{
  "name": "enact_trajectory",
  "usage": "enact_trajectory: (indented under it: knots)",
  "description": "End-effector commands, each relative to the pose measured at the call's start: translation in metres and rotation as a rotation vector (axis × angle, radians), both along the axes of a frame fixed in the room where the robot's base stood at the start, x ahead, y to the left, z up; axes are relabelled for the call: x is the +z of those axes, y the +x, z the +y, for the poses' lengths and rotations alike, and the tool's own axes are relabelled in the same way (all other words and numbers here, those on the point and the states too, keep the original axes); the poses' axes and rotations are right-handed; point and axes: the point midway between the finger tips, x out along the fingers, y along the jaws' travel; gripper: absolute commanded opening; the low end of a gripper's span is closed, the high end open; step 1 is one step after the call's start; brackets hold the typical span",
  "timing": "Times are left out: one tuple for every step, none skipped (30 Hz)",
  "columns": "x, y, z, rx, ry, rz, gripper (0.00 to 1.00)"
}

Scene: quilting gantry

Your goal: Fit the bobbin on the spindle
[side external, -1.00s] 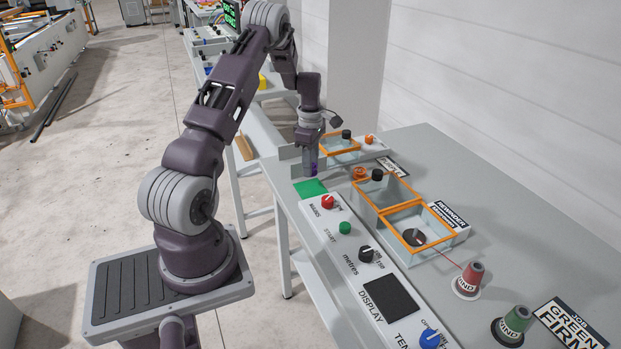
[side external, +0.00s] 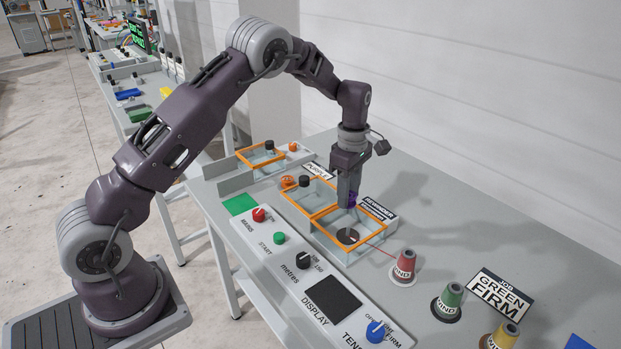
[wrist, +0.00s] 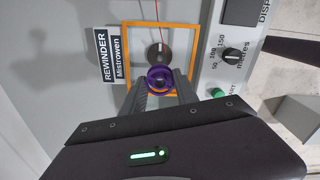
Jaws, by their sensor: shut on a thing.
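My gripper (side external: 347,203) is shut on a purple bobbin (wrist: 160,77), which sits between the two fingertips in the wrist view. In the side view the bobbin (side external: 352,200) is mostly hidden by the fingers. The gripper points down and holds it above the orange-framed box of the rewinder (side external: 368,240). Inside this box is a dark round disc with a pale mark at its centre (side external: 347,236), which appears to be the spindle seat. In the wrist view this disc (wrist: 158,53) shows just beyond the bobbin, partly covered by it.
A red thread runs from the box to a red cone (side external: 403,266). Green (side external: 447,300) and yellow (side external: 499,337) cones stand further right. A control panel with knobs and a display (side external: 332,295) lies in front. Another orange-framed box (side external: 310,190) adjoins on the left.

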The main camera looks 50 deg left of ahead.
Motion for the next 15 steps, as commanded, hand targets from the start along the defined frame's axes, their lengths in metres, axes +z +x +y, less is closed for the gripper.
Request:
enact_trajectory:
  knots:
    - [0.0001,0.0008,-0.0059,-0.009,0.000,0.000,0.00]
    - [0.0002,0.0010,-0.0081,-0.013,0.000,0.000,0.00]
    - [0.0002,0.0012,-0.0097,-0.015,0.000,0.000,0.00]
    - [0.0002,0.0012,-0.0103,-0.016,0.000,0.000,0.00]
    - [0.0002,0.0012,-0.0103,-0.015,0.000,0.000,0.00]
    - [0.0002,0.0011,-0.0100,-0.015,0.000,0.000,0.00]
    - [0.0002,0.0011,-0.0099,-0.015,0.000,0.000,0.00]
    - [0.0002,0.0011,-0.0098,-0.015,0.000,0.000,0.00]
    - [0.0002,0.0012,-0.0096,-0.014,0.000,0.000,0.00]
    - [0.0002,0.0011,-0.0096,-0.015,0.000,0.000,0.00]
    - [0.0002,0.0011,-0.0097,-0.015,0.000,0.000,0.00]
    - [-0.0007,0.0011,-0.0098,-0.015,-0.001,0.000,0.00]
    - [-0.0022,0.0011,-0.0097,-0.015,-0.001,0.001,0.00]
    - [-0.0042,0.0009,-0.0096,-0.015,-0.001,0.001,0.00]
    - [-0.0078,0.0008,-0.0095,-0.015,-0.002,0.002,0.00]
